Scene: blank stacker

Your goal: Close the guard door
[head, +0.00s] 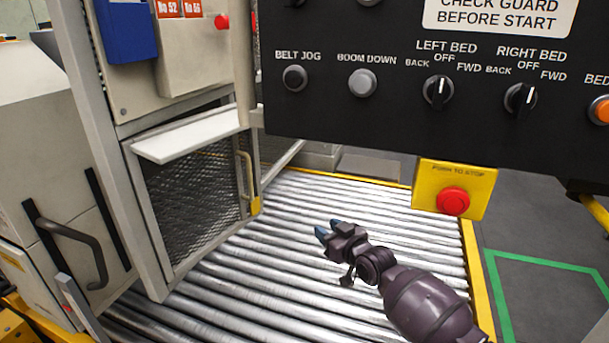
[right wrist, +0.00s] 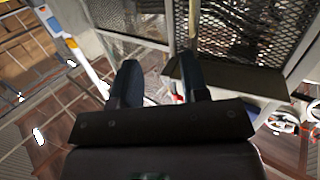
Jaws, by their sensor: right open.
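The guard door is a grey-framed mesh panel (head: 196,205) at the left of the head view, standing at an angle beside the roller bed. I cannot tell how far the door stands open. My right gripper (head: 326,234) is open and empty above the rollers, to the right of the handle and apart from it. In the right wrist view its two fingers (right wrist: 158,82) point toward mesh panels (right wrist: 257,32); the handle is not clear there. My left gripper is out of view.
A black control panel (head: 430,120) hangs above the roller bed (head: 270,275). A grey cabinet with a dark handle (head: 75,250) is at far left. The space between gripper and door looks clear.

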